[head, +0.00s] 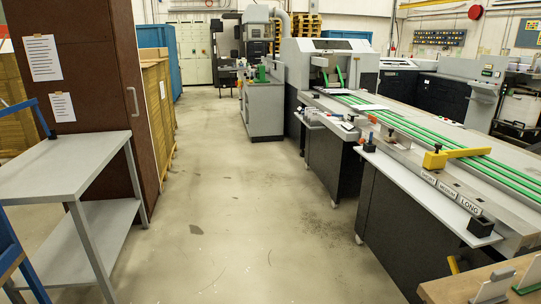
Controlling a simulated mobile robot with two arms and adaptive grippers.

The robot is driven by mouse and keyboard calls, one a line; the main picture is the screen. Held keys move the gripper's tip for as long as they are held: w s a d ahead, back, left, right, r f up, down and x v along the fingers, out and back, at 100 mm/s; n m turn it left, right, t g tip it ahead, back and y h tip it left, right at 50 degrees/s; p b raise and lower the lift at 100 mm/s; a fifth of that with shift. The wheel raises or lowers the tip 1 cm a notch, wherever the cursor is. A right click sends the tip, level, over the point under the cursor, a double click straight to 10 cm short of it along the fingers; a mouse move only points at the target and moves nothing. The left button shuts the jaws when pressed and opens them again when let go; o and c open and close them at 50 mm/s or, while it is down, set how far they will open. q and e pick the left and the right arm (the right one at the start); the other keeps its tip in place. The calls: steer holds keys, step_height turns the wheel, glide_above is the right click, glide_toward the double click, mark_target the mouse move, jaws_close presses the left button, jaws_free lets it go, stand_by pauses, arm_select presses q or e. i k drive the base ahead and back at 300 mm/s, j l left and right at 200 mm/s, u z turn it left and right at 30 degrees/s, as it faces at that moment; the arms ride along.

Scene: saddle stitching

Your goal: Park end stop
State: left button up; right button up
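A yellow stop (436,160), likely the end stop, sits on the side rail of the long machine. Its yellow arm reaches right across the green belts (400,125). The rail (420,170) carries white labels that read SHORT, MEDIUM and LONG (470,206). The yellow stop stands near the SHORT label, behind the row of labels. A black block (480,226) sits at the near end, past LONG. Neither of my grippers is in view.
A grey table (65,165) and brown cabinet (85,70) stand left. A wooden bench (450,290) fills the bottom right corner. The floor (240,210) between is clear.

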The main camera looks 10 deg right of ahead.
mark_target(437, 160)
steer(key=i+z, duration=0.2)
steer(key=i, duration=0.25)
steer(key=i+z, duration=0.2)
steer(key=i, duration=0.25)
steer(key=i+j+z, duration=0.2)
steer(key=i, duration=0.25)
steer(key=i+j+z, duration=0.2)
steer(key=i, duration=0.25)
